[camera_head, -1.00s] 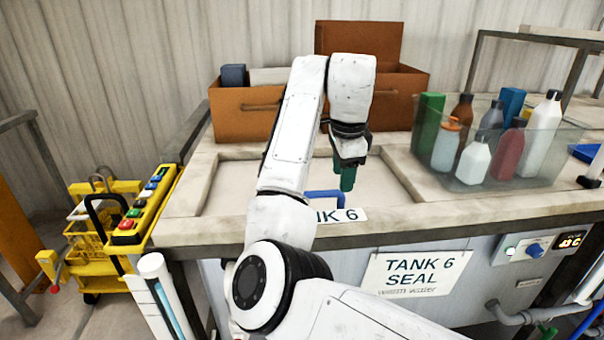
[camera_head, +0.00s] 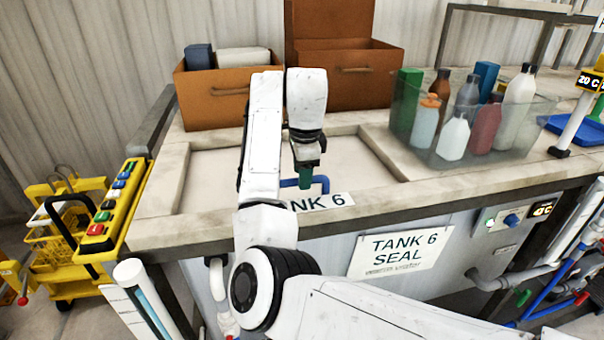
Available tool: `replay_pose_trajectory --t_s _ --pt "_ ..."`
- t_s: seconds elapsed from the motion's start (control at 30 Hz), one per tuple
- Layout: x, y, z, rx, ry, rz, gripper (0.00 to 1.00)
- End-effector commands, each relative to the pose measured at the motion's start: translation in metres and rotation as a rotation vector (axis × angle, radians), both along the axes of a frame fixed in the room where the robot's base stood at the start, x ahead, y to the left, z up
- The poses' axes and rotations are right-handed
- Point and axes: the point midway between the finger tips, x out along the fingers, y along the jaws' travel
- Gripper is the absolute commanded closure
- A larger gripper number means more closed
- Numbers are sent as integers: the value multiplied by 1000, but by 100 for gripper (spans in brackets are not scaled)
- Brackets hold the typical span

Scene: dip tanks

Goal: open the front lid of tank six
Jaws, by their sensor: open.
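Tank six is the pale counter-like tank with a sign reading TANK 6 SEAL (camera_head: 398,252) on its front wall. Its lid (camera_head: 345,160) is a flat pale panel set in the top frame, and it lies closed. A blue bar handle (camera_head: 322,184) stands at the lid's front edge, behind a white TANK 6 label (camera_head: 325,201) partly hidden by my arm. My gripper (camera_head: 307,183) is open, with green fingers pointing down at the blue handle. The fingers overlap the handle in the picture; I cannot tell whether they touch it.
Brown boxes (camera_head: 215,105) stand at the back of the top, one with its lid raised (camera_head: 330,20). A clear bin (camera_head: 470,150) of several bottles stands to the right. A yellow button panel (camera_head: 112,215) is at the left edge. A yellow cart (camera_head: 65,240) stands at far left.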

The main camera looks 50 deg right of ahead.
Motion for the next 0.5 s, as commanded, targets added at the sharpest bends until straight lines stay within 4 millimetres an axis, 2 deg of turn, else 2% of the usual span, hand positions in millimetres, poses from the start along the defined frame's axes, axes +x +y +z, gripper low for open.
replay_pose_trajectory --t_s 0.13,0.4,0.5 --pt "1 -1 -8 -1 -1 1 53" --pt "2 -1 -10 -1 -1 1 53" --pt "2 -1 -10 -1 -1 1 60"
